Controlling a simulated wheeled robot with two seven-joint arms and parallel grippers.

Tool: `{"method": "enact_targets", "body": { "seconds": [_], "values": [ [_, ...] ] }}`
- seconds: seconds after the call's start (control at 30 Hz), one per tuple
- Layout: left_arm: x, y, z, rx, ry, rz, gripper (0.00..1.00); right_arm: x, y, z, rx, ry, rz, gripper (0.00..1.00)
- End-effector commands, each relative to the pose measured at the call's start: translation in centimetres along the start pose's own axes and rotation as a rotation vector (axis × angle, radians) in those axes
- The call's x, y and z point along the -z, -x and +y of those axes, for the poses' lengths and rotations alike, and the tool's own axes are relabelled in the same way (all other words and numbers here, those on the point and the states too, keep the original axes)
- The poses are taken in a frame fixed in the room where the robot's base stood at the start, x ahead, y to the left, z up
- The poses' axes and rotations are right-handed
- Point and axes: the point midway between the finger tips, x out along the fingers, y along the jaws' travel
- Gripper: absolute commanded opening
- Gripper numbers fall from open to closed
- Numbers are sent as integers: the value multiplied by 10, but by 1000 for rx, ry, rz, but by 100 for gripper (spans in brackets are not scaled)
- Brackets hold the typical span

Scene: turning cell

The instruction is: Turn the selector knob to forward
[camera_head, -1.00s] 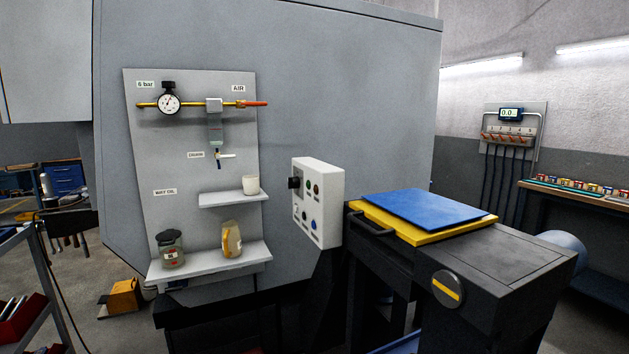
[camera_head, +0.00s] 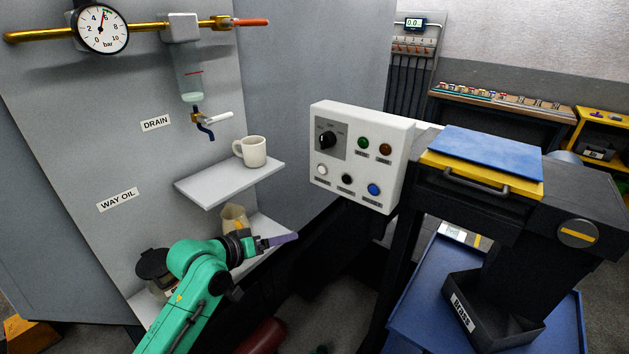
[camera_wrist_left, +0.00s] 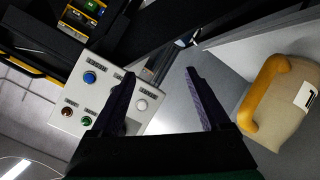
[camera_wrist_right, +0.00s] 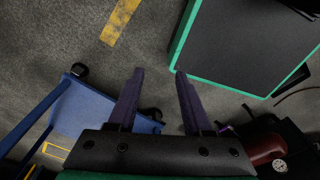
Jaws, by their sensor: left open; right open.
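The selector knob (camera_head: 325,140) is a black knob on a grey plate at the upper left of the white control box (camera_head: 402,150) in the head view. Small labels around it are too small to read. My left gripper (camera_head: 285,240) is open and empty, below and left of the box, near the lower shelf. In the left wrist view, the box (camera_wrist_left: 68,118) with its buttons lies beyond my left gripper (camera_wrist_left: 158,95), whose left finger partly covers it; the knob is mostly hidden there. My right gripper (camera_wrist_right: 160,85) is open and empty above the floor in the right wrist view.
A white mug (camera_head: 254,152) stands on the upper shelf (camera_head: 215,187). A jug with a yellow handle (camera_wrist_left: 262,90) is close beside my left gripper. A drain valve (camera_head: 205,120) hangs above. A blue cart (camera_head: 420,290) with a Brass bin (camera_head: 500,325) stands at right.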

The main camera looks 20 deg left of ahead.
Motion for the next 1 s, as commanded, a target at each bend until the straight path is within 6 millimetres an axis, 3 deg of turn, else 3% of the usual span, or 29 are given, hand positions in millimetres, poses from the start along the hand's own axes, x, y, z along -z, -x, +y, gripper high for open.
{"method": "enact_targets", "body": {
  "seconds": [0.03, 0.1, 0.2, 0.27, 0.43, 0.8, 1.0],
  "values": [
    [40, 6, 16, -69, 47, 72, 80, 0, 1, 3, -4, -1, -1, 50],
    [88, 18, 39, -177, 135, 159, 80, -1, 2, 5, -7, -3, -1, 50],
    [139, 39, 64, -305, 235, 243, 80, -2, 3, 10, -13, -5, -2, 50],
    [156, 47, 72, -349, 271, 268, 80, -2, 4, 12, -17, -6, -3, 50],
    [171, 36, 83, -373, 295, 278, 80, -2, 16, 17, -23, -3, -6, 50],
    [200, -51, 114, -369, 291, 274, 80, 3, 49, 4, -5, -3, -3, 50],
    [205, -78, 120, -367, 288, 274, 80, 4, 53, 3, -4, -2, -2, 50]
  ]
}}
